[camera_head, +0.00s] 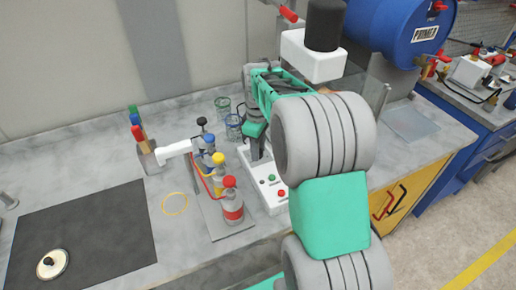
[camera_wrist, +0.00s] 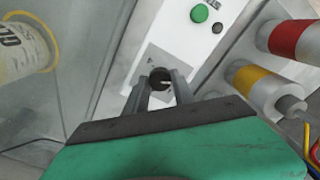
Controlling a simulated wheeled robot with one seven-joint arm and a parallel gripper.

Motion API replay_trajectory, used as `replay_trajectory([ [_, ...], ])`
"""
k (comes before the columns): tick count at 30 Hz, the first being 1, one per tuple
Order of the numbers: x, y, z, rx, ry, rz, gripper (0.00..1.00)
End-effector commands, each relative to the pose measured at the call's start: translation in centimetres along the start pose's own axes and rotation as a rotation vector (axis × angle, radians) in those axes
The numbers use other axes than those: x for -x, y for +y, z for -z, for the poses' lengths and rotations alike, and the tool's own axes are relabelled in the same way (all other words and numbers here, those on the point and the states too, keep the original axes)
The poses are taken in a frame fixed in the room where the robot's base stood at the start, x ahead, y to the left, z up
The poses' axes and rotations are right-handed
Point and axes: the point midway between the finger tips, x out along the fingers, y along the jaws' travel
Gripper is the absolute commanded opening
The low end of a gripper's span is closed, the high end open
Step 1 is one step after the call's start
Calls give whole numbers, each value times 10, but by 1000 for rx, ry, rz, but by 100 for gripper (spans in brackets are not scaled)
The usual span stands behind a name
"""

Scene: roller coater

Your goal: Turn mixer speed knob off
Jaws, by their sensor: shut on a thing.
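The dark round speed knob (camera_wrist: 160,80) is at the panel's near end. My gripper (camera_wrist: 160,86) has its two grey fingers shut on the knob, one on each side.
Bottles with red (camera_head: 231,203), yellow and blue bands stand in a rack left of the mixer. A black mat (camera_head: 85,240) lies at the counter's left. A blue drum (camera_head: 400,30) is at the back right.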

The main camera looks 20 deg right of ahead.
Motion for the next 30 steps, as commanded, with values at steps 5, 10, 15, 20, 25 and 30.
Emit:
replay_trajectory([
  [5,1,1,1,44,2,-3,0],
  [10,1,1,1,58,2,-3,0],
  [15,1,0,1,59,2,-3,0],
  [20,1,0,1,59,2,-3,32],
  [25,1,0,0,58,1,-2,46],
  [30,0,0,0,57,1,-1,52],
])
